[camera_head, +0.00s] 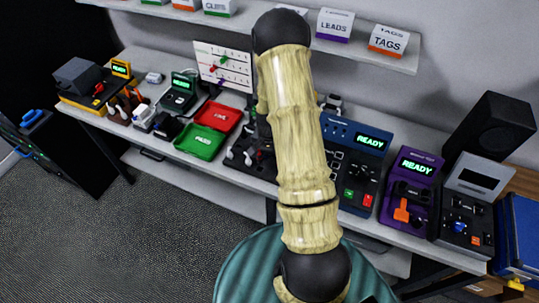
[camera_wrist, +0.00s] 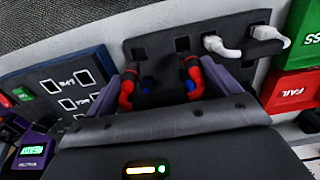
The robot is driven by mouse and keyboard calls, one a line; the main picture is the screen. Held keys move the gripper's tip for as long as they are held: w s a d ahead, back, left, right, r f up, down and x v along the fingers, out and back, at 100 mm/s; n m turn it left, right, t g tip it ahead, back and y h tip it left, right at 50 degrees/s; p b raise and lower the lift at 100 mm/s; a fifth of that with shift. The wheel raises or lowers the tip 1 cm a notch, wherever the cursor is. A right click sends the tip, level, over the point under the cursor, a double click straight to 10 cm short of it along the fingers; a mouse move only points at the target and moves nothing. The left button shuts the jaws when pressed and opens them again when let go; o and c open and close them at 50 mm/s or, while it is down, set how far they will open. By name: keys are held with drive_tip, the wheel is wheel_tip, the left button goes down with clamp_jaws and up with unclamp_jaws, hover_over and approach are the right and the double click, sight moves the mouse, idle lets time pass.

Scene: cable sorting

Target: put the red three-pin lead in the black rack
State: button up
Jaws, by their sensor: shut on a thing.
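The black rack (camera_wrist: 158,48) shows in the wrist view as a dark panel with square openings. White plugs (camera_wrist: 222,46) sit in its right part. My gripper (camera_wrist: 160,86) is in front of the rack's left part, shut on the red lead (camera_wrist: 127,94). Two red ends of the lead show between the purple-grey fingers; its middle is dark and mostly hidden by the gripper body, and I cannot count its pins. I cannot tell whether the lead touches the rack. In the head view my arm hides the gripper and part of the rack (camera_head: 238,158).
A blue tester (camera_head: 350,150) stands right of the rack, with a purple tester (camera_head: 410,190) beyond. A green PASS tray (camera_head: 199,142) and red FAIL tray (camera_head: 219,116) are to the left. A shelf with label boxes (camera_head: 334,24) runs above the bench.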

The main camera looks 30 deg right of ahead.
drive_tip(key=shift+w+f+b, duration=0.15)
drive_tip(key=shift+f+b, duration=0.5)
drive_tip(key=shift+f, duration=0.4)
drive_tip(key=shift+w+f+b, duration=0.1)
drive_tip(key=shift+f+b, duration=0.5)
drive_tip(key=shift+f, duration=0.4)
drive_tip(key=shift+s+d+f, duration=0.1)
drive_tip(key=shift+s+d, duration=0.05)
drive_tip(key=shift+s, duration=0.05)
drive_tip(key=shift+a, duration=0.2)
drive_tip(key=shift+d, duration=0.1)
drive_tip(key=shift+f+b, duration=0.85)
drive_tip(key=shift+b, duration=0.05)
idle(0.6)
drive_tip(key=o, duration=0.8)
